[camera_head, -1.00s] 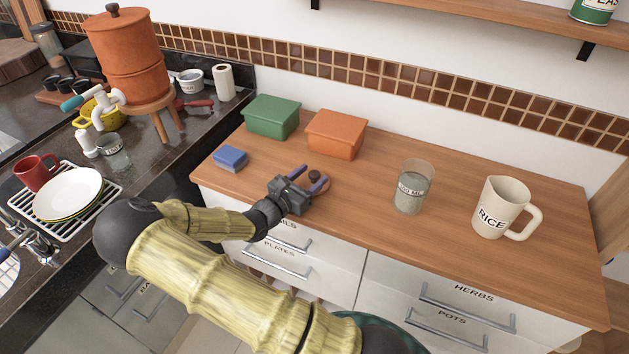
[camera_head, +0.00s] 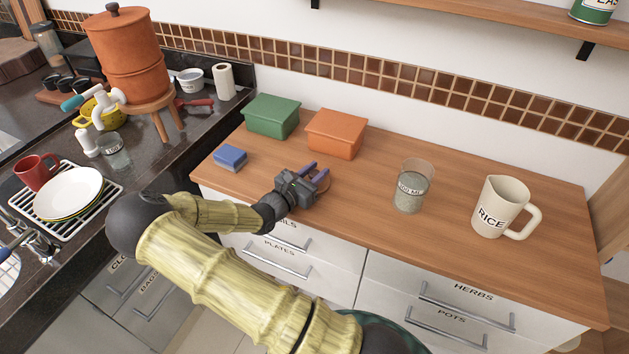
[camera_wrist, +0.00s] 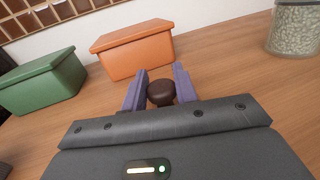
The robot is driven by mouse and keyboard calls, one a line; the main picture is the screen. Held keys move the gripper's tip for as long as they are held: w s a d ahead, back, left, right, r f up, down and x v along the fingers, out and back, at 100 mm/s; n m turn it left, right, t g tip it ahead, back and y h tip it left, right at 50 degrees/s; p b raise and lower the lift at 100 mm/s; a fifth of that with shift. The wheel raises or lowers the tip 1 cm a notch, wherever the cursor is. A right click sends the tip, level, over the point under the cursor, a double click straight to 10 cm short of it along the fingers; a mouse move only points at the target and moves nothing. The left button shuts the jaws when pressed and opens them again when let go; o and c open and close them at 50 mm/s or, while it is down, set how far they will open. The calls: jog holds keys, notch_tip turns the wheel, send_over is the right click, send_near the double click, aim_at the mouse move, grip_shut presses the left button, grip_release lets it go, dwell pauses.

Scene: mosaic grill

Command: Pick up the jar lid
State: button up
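The jar lid (camera_head: 324,185) is a small round wooden piece with a dark brown knob, low at the counter's front left part. In the head view my gripper covers much of it. In the wrist view its dark knob (camera_wrist: 160,93) sits between the two purple fingers, which appear to touch it on both sides. My gripper (camera_head: 315,171) looks shut on this knob. The lid's flat disc cannot be made out in the wrist view. Whether the lid is clear of the counter cannot be told.
An orange box (camera_head: 335,134) and a green box (camera_head: 272,116) stand behind my gripper. A blue block (camera_head: 230,157) lies to the left. A glass jar (camera_head: 411,187) and a RICE jug (camera_head: 501,207) stand to the right. The wooden counter (camera_head: 365,200) between is clear.

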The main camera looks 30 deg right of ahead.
aim_at(315, 172)
notch_tip(315, 172, up, 10)
jog(key=shift+r, duration=0.1)
dwell(0.6)
dwell(0.7)
